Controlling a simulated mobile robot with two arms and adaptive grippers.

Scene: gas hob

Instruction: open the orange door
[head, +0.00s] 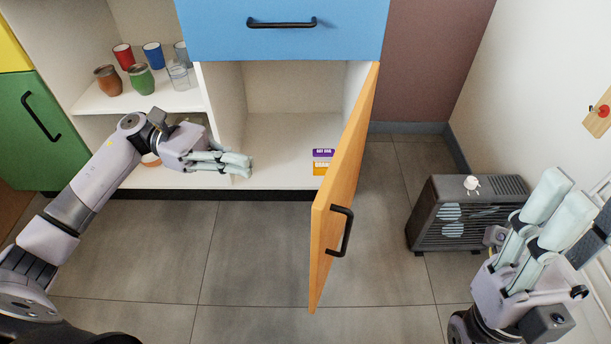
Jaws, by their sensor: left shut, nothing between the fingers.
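The orange door (345,180) stands swung out from the lower cabinet, seen nearly edge-on, with its hinge side at the right of the opening. Its black handle (341,231) is on the outer face, near the free edge. My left gripper (243,164) is shut and empty, in front of the cabinet opening and left of the door, apart from it. My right gripper (562,205) is at the lower right, well away from the door, with its fingers pointing up. Its fingers lie close together, and I cannot tell whether they are open or shut.
Inside the open cabinet (290,90) are small purple (323,153) and orange (320,168) boxes. Cups stand on the shelf (130,100) at left. A blue drawer (285,28) is above. A dark heater (465,212) stands on the floor at right. The floor (250,260) before the cabinet is clear.

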